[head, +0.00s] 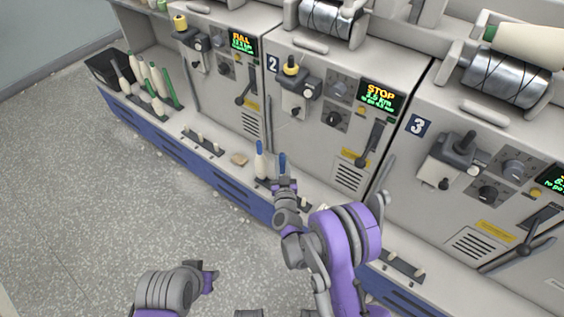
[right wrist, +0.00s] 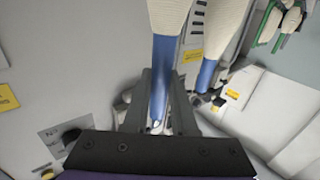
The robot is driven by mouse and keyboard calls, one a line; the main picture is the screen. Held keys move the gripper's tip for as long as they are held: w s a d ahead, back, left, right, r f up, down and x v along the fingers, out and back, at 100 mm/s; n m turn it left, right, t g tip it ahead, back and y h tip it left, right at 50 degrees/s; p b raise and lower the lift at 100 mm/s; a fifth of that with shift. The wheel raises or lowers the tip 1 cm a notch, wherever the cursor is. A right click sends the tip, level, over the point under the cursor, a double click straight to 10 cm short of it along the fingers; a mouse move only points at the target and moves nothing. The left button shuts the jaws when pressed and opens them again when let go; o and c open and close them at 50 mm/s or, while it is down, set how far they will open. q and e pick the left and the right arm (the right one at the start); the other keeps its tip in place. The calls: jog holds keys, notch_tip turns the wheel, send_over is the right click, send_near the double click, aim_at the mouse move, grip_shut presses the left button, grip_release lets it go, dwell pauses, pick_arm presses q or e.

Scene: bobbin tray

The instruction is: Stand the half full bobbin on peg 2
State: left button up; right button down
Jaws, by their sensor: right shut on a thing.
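My right gripper (head: 286,184) is shut on a bobbin with a bare blue tube end (right wrist: 160,85) and cream yarn (right wrist: 168,14). In the head view its blue end (head: 282,160) rises behind the gripper; its lower part is hidden. A second bobbin (head: 260,164), with a blue tip and cream yarn, stands just left of it on the ledge, and its blue end (right wrist: 206,78) shows beside the held one in the right wrist view. I cannot tell which peg lies under the held bobbin. My left gripper (head: 209,281) is low in the head view, away from the ledge; its jaws are unclear.
The number 2 plate (head: 272,63) marks the middle machine unit. A peg rail (head: 203,143) lies on the ledge to the left, another (head: 403,265) to the right. Green-tipped bobbins (head: 156,88) and a black box (head: 105,68) are at the far left. The floor is clear.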

jog(key=shift+f, duration=0.3)
jog(key=c, duration=1)
grip_release()
jog(key=shift+s, duration=0.1)
jog(key=s+b, duration=0.3)
jog(key=s, duration=0.7)
jog(key=shift+s+d, duration=0.4)
jog(key=shift+r, duration=0.15)
